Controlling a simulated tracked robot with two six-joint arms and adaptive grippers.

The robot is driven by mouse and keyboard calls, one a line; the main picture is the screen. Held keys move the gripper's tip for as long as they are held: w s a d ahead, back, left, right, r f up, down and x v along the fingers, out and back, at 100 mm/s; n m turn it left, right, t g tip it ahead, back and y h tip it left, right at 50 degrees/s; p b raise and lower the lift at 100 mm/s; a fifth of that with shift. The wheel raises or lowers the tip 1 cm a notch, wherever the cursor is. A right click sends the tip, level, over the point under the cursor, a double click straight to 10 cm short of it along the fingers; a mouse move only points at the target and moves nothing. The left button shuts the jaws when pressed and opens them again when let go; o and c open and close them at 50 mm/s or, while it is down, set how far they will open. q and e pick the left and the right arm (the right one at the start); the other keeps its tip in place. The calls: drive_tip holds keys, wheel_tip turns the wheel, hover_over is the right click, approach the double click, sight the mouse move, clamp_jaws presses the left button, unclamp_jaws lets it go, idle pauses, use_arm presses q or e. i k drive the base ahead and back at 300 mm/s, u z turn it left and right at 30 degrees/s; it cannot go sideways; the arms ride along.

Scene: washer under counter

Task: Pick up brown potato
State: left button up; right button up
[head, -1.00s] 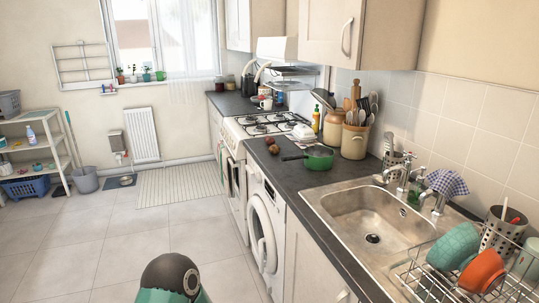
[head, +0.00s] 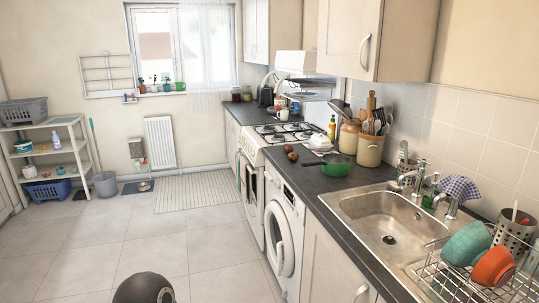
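Brown potatoes (head: 292,154) lie close together on the dark counter, between the stove and the green pan. They are small in the head view, and I cannot tell their exact number. Neither of my grippers shows in the head view. Only a dark rounded part of my own body shows at the bottom edge, well short of the counter.
A green pan (head: 338,165) sits right of the potatoes, its handle pointing toward them. Behind it stands a utensil crock (head: 369,150). The washer (head: 284,232) is under the counter. The sink (head: 388,218) and dish rack (head: 452,280) are nearer.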

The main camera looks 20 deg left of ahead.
sight(293, 156)
drive_tip(key=u, duration=0.6)
drive_tip(key=i, duration=1.25)
drive_tip(key=u, duration=0.8)
drive_tip(key=i, duration=1.35)
drive_tip(key=z, duration=0.4)
drive_tip(key=i, duration=1.05)
drive_tip(key=z, duration=0.55)
